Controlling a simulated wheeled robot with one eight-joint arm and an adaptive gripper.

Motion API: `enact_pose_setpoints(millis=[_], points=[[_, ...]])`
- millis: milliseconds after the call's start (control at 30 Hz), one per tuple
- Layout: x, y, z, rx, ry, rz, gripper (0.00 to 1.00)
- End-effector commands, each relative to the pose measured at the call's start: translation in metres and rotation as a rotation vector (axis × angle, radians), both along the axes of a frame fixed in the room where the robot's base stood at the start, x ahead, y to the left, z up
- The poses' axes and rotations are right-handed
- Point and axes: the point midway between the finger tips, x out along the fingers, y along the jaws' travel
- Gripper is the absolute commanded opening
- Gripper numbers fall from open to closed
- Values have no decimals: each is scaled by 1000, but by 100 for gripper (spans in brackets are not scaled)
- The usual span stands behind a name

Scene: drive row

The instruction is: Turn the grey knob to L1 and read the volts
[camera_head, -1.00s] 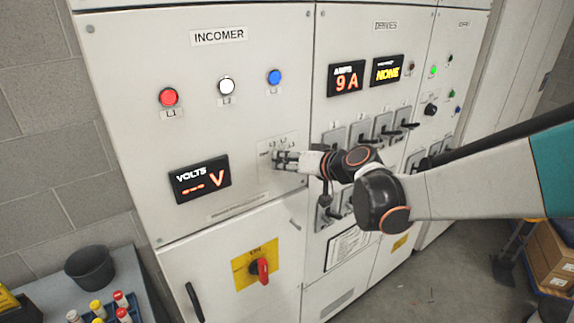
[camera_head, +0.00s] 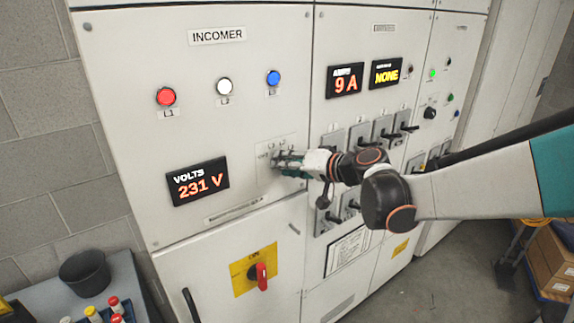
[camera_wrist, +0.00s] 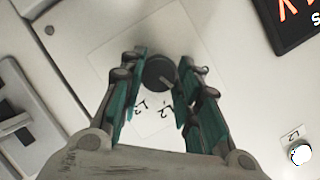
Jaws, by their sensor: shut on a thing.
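The grey knob (camera_wrist: 158,72) sits on a pale plate (camera_wrist: 98,60) on the incomer panel. My gripper (camera_wrist: 161,80) is shut on it in the wrist view, one teal finger on each side. A pale mark on the knob slants to the lower right, toward the right finger. Labels L2 and L3 show below the knob; no L1 label is readable beside it, and the right finger covers part of the plate. In the head view my gripper (camera_head: 280,162) hides the knob. The volts display (camera_head: 198,182) reads 231 V.
Red L1 (camera_head: 166,97), white L2 (camera_head: 224,87) and blue L3 (camera_head: 273,78) lamps are above. A red switch handle (camera_head: 261,277) on a yellow plate is below. Black-handled switches (camera_head: 383,128) stand right, near my arm. A bench with a black pot (camera_head: 84,272) is lower left.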

Motion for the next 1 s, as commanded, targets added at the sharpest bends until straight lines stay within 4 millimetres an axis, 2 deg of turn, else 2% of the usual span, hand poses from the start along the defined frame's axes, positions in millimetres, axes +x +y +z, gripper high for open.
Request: enact_pose_setpoints(millis=[33,67,100,133,167,567,667,1000], points=[[0,0,-1,-1,0,0,6],[0,0,-1,-1,0,0,33],[0,0,-1,-1,0,0,42],[0,0,-1,-1,0,0,48],[0,0,-1,-1,0,0,50],[-3,-4,2,-1,0,-2,50],[-11,-13,5,-1,0,-4,50],[-55,-60,27,-2,0,-4,50]])
